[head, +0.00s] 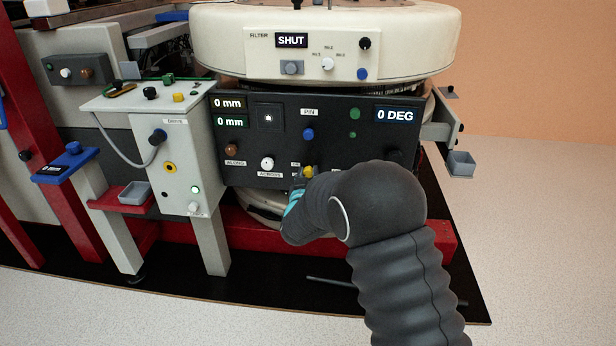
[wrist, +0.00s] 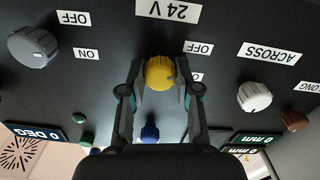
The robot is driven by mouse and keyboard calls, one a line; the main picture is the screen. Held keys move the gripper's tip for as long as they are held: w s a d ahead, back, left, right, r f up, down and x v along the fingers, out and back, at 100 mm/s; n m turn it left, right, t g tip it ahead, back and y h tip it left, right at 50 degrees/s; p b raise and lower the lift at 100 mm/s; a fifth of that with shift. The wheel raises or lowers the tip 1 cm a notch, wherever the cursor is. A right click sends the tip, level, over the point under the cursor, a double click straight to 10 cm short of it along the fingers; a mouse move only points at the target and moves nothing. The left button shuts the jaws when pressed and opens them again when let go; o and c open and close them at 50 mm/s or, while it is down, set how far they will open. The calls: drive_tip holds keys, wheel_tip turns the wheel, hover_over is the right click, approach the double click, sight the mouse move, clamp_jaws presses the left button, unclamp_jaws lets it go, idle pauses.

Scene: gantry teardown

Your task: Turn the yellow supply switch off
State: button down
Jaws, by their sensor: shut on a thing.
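The yellow supply switch (wrist: 159,73) is a round knob on the dark panel, under a label reading 24 V in the upside-down wrist view. My gripper (wrist: 160,80) has one finger on each side of the knob and is shut on it. An OFF label (wrist: 198,47) is beside the knob; a second label below it is mostly hidden by a finger. A dark mark shows on the knob's right side, but its exact pointing is hard to tell. In the head view the yellow switch (head: 308,171) shows just above my gripper, which my wrist partly hides.
On the same panel are the white ACROSS knob (head: 267,163), the brown ALONG knob (head: 232,150), the blue PIN knob (head: 308,134) and a grey knob (wrist: 34,47). A drive box (head: 180,140) stands to the left. Open floor lies at the right.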

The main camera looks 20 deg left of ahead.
drive_tip(key=n, duration=0.6)
drive_tip(key=shift+n+p, duration=0.3)
drive_tip(key=shift+p, duration=0.05)
drive_tip(key=n+p, duration=0.1)
drive_tip(key=n, duration=0.5)
drive_tip(key=shift+p, duration=0.3)
drive_tip(key=shift+n, duration=0.3)
drive_tip(key=c, duration=0.8)
unclamp_jaws()
drive_tip(key=v, duration=1.2)
